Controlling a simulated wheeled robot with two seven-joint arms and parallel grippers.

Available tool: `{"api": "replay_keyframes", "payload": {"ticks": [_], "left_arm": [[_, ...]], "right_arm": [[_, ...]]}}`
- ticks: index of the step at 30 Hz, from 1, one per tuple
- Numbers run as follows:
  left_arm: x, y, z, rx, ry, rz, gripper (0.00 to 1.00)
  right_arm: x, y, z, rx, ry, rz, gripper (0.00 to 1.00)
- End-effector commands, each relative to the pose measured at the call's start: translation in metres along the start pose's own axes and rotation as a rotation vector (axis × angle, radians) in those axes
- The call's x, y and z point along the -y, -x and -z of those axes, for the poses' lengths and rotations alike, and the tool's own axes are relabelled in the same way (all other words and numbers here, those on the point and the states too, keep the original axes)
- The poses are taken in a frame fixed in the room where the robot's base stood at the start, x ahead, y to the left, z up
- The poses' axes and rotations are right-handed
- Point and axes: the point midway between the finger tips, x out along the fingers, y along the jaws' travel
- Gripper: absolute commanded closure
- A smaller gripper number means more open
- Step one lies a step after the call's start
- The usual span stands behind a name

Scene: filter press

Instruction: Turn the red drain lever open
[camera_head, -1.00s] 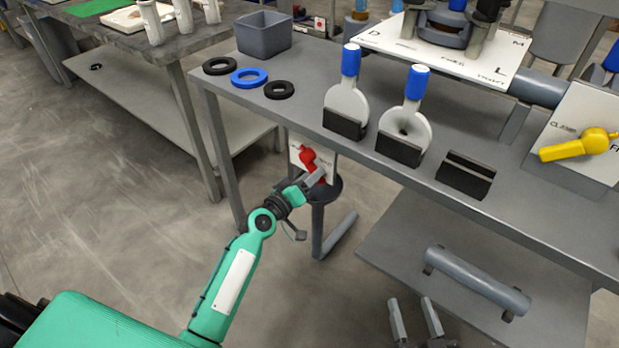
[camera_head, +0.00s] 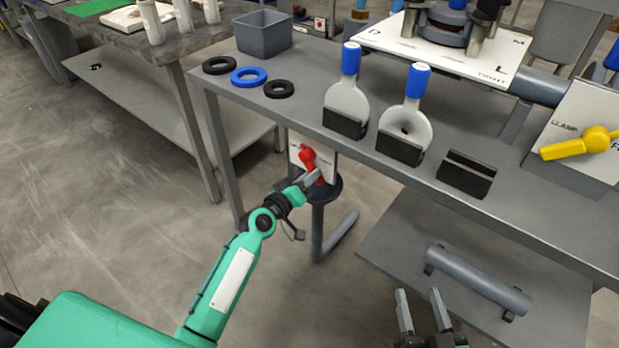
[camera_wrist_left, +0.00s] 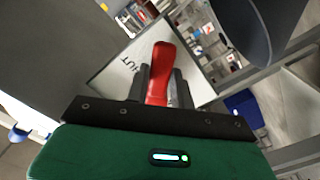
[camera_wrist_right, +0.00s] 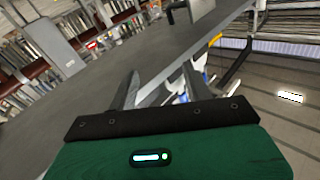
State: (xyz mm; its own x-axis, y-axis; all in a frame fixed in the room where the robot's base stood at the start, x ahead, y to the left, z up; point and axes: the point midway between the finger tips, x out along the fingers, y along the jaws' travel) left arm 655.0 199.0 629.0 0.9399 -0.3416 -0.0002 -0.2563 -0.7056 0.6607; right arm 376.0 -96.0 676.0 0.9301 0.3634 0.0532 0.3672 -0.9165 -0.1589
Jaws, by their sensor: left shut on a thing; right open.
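The red drain lever (camera_head: 308,160) stands on a white plate (camera_head: 328,168) below the left end of the bench. My left gripper (camera_head: 312,178) is at the lever, its fingers on either side of it. In the left wrist view the red lever (camera_wrist_left: 160,72) sits between the fingers of my left gripper (camera_wrist_left: 157,88), with "UT" lettering on the plate beside it. The lever's lower part is hidden by the gripper. My right gripper (camera_head: 419,300) is open and empty at the bottom of the head view. Its parted fingers also show in the right wrist view (camera_wrist_right: 158,90).
The grey bench (camera_head: 300,112) carries rings, two blue-handled paddles (camera_head: 350,95) and a grey bin (camera_head: 264,35). A yellow lever (camera_head: 575,146) is at the right. A grey pipe (camera_head: 478,280) lies on the lower shelf. Open floor lies left of the stand (camera_head: 318,230).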

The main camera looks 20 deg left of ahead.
Motion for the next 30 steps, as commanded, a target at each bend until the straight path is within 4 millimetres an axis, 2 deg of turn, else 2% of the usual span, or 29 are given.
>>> {"api": "replay_keyframes", "payload": {"ticks": [10,16,20,23,30], "left_arm": [[0.014,0.0,0.001,0.002,-0.27,-0.001,1.0],[0.021,0.0,0.006,0.002,-0.461,0.0,1.0],[0.025,0.0,0.009,0.002,-0.583,0.0,1.0],[0.029,0.0,0.012,0.002,-0.678,0.0,1.0],[0.035,0.0,0.021,0.001,-0.905,0.0,1.0]], "right_arm": [[-0.009,-0.008,0.053,-0.277,0.039,-0.003,0.5],[-0.009,-0.007,0.058,-0.293,0.041,-0.003,0.5],[-0.006,-0.006,0.043,-0.215,0.029,-0.003,0.5],[-0.003,-0.004,0.025,-0.118,0.015,-0.002,0.5],[0.012,0.019,-0.038,0.216,-0.034,0.009,0.5]]}}
